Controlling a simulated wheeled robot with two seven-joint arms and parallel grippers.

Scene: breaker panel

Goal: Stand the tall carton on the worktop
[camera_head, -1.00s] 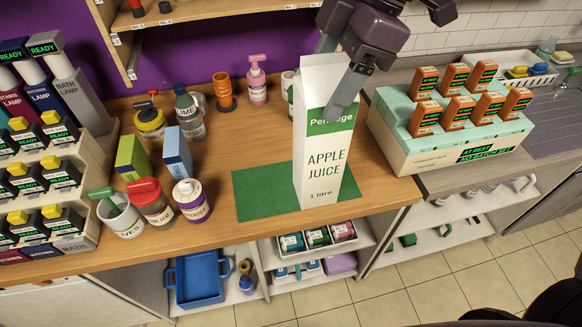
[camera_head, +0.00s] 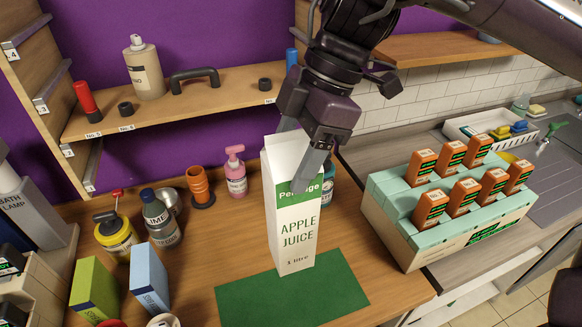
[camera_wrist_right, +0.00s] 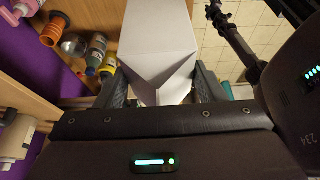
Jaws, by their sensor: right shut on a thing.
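The tall white and green apple juice carton (camera_head: 298,235) is upright in the head view, in my right gripper (camera_head: 299,155). The fingers are shut on the upper part of the carton from two sides. The carton's top also shows between the fingers (camera_wrist_right: 162,84) in the right wrist view. Its lower end overlaps the back of a green mat (camera_head: 335,295) on the wooden worktop (camera_head: 390,285). I cannot tell whether its base touches the mat or hangs just above it. My left gripper is not in view.
A pink pump bottle (camera_head: 236,175), an orange cup (camera_head: 200,187) and several jars and bottles stand to the left and behind. A teal-topped box (camera_head: 385,220) with several orange packs stands to the right. A shelf (camera_head: 180,108) hangs behind. The mat's front is clear.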

